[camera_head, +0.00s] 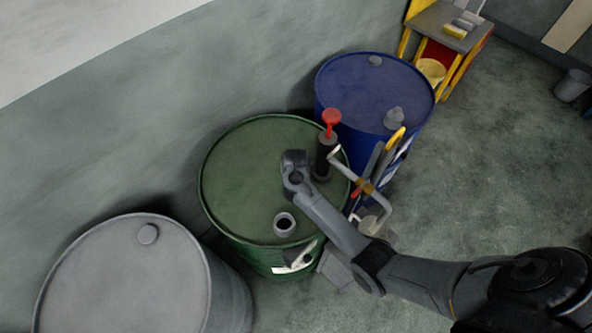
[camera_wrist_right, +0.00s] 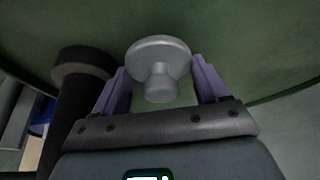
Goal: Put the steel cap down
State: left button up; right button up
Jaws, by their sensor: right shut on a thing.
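The steel cap (camera_wrist_right: 159,64) is a grey disc with a narrower stub, seen between the two purple fingers of my right gripper (camera_wrist_right: 158,70) in the wrist view. The gripper is shut on it, close over the green drum top (camera_wrist_right: 240,40); I cannot tell whether the cap touches the drum. In the head view my right gripper (camera_head: 294,162) is above the middle of the green drum (camera_head: 240,180), and the cap is hidden beneath it. An open round hole with a grey collar (camera_head: 284,223) shows near the drum's front edge. My left gripper is not in view.
A black pump with a red handle (camera_head: 326,150) stands close right of my right gripper, with a bent pipe (camera_head: 378,200) beside it. A blue drum (camera_head: 360,85) is behind, a grey drum (camera_head: 110,280) front left. The green drum's left side is clear.

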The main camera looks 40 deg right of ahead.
jog(key=o, duration=1.1)
jog(key=shift+f, duration=0.15)
jog(key=shift+o, duration=0.2)
jog(key=shift+r, duration=0.4)
jog(key=p+v, duration=0.4)
jog(key=v, duration=0.7)
jog(key=s+a+r+n+y, duration=0.1)
jog(key=s+a+r+n, duration=0.1)
jog(key=s, duration=0.6)
jog(key=s+a+r+n+y, duration=0.1)
jog(key=s+a+n, duration=0.3)
jog(key=s, duration=0.5)
jog(key=s+a+r+n+y, duration=0.1)
jog(key=s+a+r+n, duration=0.2)
jog(key=s, duration=0.5)
jog(key=shift+s+r+n, duration=0.35)
jog(key=shift+r+n, duration=0.05)
jog(key=shift+r, duration=0.05)
